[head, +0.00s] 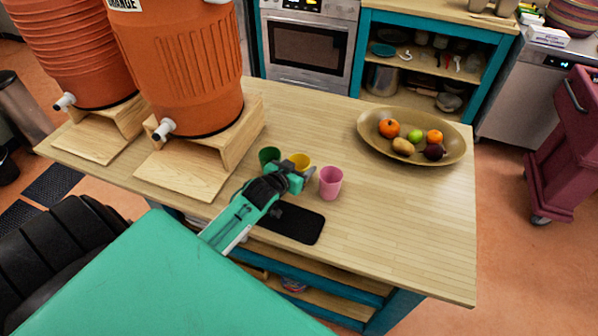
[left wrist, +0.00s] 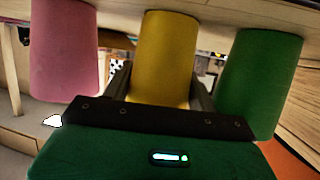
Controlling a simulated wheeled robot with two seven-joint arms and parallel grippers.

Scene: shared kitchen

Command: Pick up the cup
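Three cups stand in a row on the wooden island: a green cup (head: 267,155), a yellow cup (head: 300,160) and a pink cup (head: 331,182). My left gripper (head: 298,174) is at the near side of the yellow cup, between the green and pink ones. In the left wrist view, the yellow cup (left wrist: 163,55) is centred between the two open dark fingers, which flank its sides. The pink cup (left wrist: 64,50) is at left and the green cup (left wrist: 262,75) at right, both outside the fingers. Where the fingers meet the yellow cup is partly hidden. My right gripper is not in view.
A black mat (head: 297,224) lies near the island's front edge. Large orange drink coolers (head: 190,75) on wooden stands fill the left side. A fruit bowl (head: 446,154) sits at the back right. The right part of the countertop (head: 420,230) is clear.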

